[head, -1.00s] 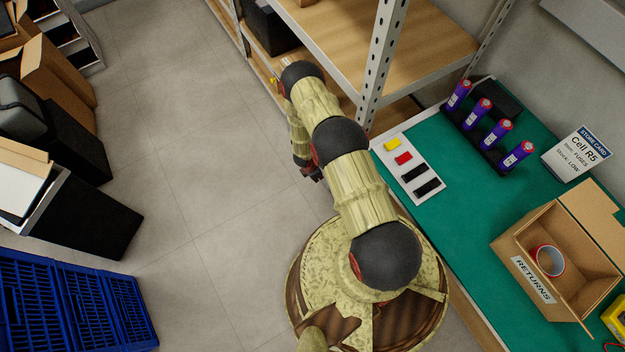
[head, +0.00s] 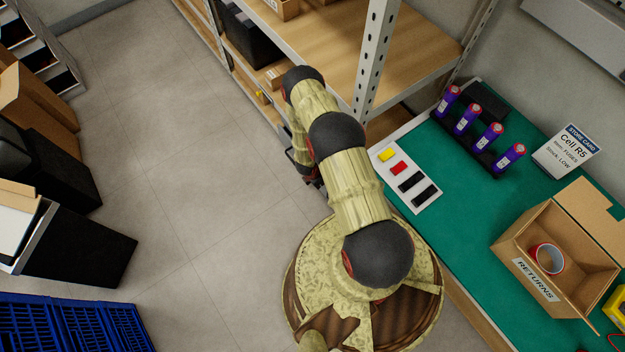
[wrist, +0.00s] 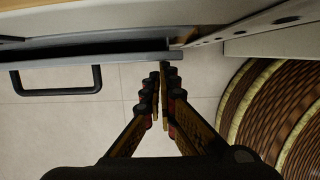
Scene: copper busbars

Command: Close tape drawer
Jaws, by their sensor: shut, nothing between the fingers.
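In the wrist view a grey drawer front (wrist: 120,60) with a black bar handle (wrist: 56,81) runs across the upper left. Its right end is beside a pale metal edge with holes; I cannot tell how far the drawer stands out. My gripper (wrist: 160,72) is shut and empty, its fingertips just below the right end of the drawer front, right of the handle. I cannot tell whether they touch it. In the head view my gripper is mostly hidden beside my arm, low by the bench's left end, and the drawer is hidden. A red-and-white tape roll (head: 547,258) lies in the returns box.
The green-topped bench (head: 470,235) holds the returns box (head: 533,280), purple cylinders (head: 490,135) and a tray of small coloured parts (head: 434,203). A shelf unit (head: 372,60) stands behind. Blue crates (head: 70,325) and dark bins (head: 80,240) are at left. Floor between is clear.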

